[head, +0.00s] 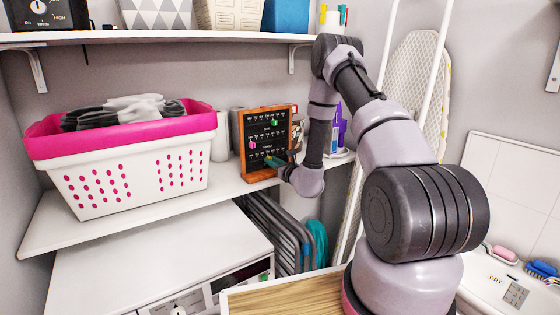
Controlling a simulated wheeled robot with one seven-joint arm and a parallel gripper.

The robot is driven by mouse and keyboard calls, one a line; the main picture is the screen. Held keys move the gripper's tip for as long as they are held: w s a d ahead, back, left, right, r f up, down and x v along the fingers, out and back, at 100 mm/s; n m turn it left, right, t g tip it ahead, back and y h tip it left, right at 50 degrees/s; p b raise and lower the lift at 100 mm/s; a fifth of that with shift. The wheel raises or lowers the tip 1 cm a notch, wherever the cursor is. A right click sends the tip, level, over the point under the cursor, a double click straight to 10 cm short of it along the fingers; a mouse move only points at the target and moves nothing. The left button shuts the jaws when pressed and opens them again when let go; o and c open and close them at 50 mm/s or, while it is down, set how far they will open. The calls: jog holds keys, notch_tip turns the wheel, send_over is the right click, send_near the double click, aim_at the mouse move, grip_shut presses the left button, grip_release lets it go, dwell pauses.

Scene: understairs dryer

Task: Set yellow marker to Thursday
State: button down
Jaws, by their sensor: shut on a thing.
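A small calendar board (265,133) with a wooden frame and a black face stands upright on the shelf under the wall shelf. Rows of pale lettering cross it, too small to read. A pink marker (252,145) sits at its left and a green marker (274,122) higher up near the middle. My gripper (273,161) is at the lower right part of the board's face, shut. The yellow marker does not show clearly; it appears to be the thing between the fingers, hidden by them and by distance. Its row cannot be told.
A white and pink laundry basket (130,170) with dark and grey cloth stands left of the board. A white bottle (221,138) stands between them. Purple bottles (338,127) stand behind my arm. The wall shelf (180,37) overhangs the board.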

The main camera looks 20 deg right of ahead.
jog(key=c, duration=0.7)
grip_release()
jog(key=shift+s+d, duration=0.1)
jog(key=shift+s, duration=0.05)
jog(key=v, duration=1)
jog(key=shift+s, duration=0.25)
